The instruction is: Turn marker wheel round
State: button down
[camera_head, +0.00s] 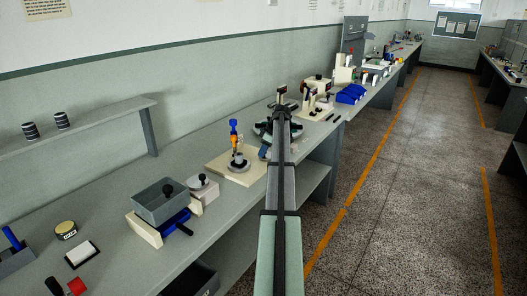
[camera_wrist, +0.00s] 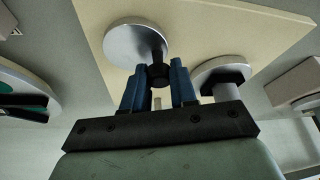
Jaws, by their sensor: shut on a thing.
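In the wrist view, a silver disc (camera_wrist: 128,42) lies over a cream board (camera_wrist: 215,28). A black knob (camera_wrist: 158,73) stands at its near edge. My gripper (camera_wrist: 159,78) has blue fingers, shut on this knob, one on each side. A second silver disc (camera_wrist: 213,72) with a dark block is just right of the fingers. I cannot tell any marking on the wheel.
A grey box on a cream stand (camera_head: 160,204) and a small knobbed block (camera_head: 202,186) stand nearer on the bench. A round stand (camera_head: 262,128) lies beyond the board. Blue bins (camera_head: 351,94) are farther back. The aisle floor at right is clear.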

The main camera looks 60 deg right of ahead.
jog(key=shift+w+a+m, duration=0.1)
jog(key=shift+m, duration=0.3)
jog(key=shift+w+m+h, duration=0.15)
jog(key=shift+m+h, duration=0.25)
jog(key=shift+m, duration=0.2)
jog(key=m+h, duration=0.1)
jog(key=m, duration=0.1)
jog(key=w+m, duration=0.1)
jog(key=m, duration=0.1)
jog(key=shift+d+h, duration=0.2)
jog(key=shift+h, duration=0.2)
jog(key=m, duration=0.2)
jog(key=m+h, duration=0.1)
jog(key=m, duration=0.1)
jog(key=d+m, duration=0.1)
jog(key=shift+w+m+g+h, duration=0.4)
jog(key=m+g, duration=0.1)
jog(key=m, duration=0.2)
jog(key=d+m+g+h, duration=0.1)
jog(key=m, duration=0.2)
jog(key=shift+w+d, duration=0.2)
jog(key=m+g, duration=0.1)
jog(key=m, duration=0.1)
jog(key=d+m+g, duration=0.1)
jog(key=m, duration=0.2)
jog(key=shift+s+m+h, duration=0.2)
jog(key=shift+m+h, duration=0.1)
jog(key=c, duration=0.9)
grip_release()
jog(key=shift+s, duration=0.1)
